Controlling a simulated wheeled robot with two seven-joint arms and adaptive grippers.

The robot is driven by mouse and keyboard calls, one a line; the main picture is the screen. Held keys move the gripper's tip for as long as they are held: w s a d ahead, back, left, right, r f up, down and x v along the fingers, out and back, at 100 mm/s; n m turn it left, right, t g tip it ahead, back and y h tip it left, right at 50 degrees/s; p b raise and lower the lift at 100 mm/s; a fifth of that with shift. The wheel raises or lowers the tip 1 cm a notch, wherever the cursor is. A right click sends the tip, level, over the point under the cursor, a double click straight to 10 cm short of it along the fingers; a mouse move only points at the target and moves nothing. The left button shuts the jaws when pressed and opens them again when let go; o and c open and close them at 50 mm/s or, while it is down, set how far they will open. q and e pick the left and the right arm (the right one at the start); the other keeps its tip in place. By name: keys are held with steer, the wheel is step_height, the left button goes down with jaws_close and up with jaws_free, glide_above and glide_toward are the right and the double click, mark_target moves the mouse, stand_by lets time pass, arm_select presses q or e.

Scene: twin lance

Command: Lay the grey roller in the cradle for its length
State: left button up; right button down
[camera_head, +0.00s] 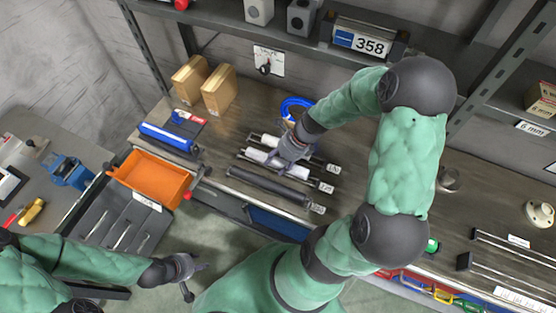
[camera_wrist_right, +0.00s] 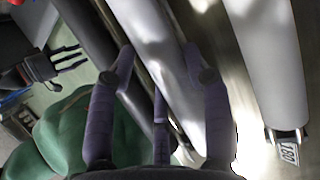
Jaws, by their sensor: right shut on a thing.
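The grey roller (camera_wrist_right: 150,45) looks pale and smooth between the fingers of my right gripper (camera_wrist_right: 160,65), which is shut on it. In the head view its pale left end (camera_head: 256,155) shows beside my right gripper (camera_head: 288,152); the hand hides its middle. It lies over the middle of three parallel cradle places; I cannot tell whether it touches the supports. Another pale roller (camera_wrist_right: 265,55) is in the place behind, by a label reading 180 (camera_wrist_right: 288,153). A dark roller (camera_head: 270,186) lies in the front place. My left gripper (camera_head: 197,279) is open and empty, low at the left.
An orange bin (camera_head: 150,178) and a blue roll (camera_head: 168,138) are left of the cradles. Two cardboard boxes (camera_head: 205,86) and a blue ring (camera_head: 296,106) stand behind. A shelf with a box marked 358 (camera_head: 365,42) overhangs the back. Metal rods (camera_head: 510,262) lie at right.

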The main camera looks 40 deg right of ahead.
steer(key=shift+f, duration=0.4)
steer(key=shift+c, duration=2.3)
jaws_free()
steer(key=v, duration=1.2)
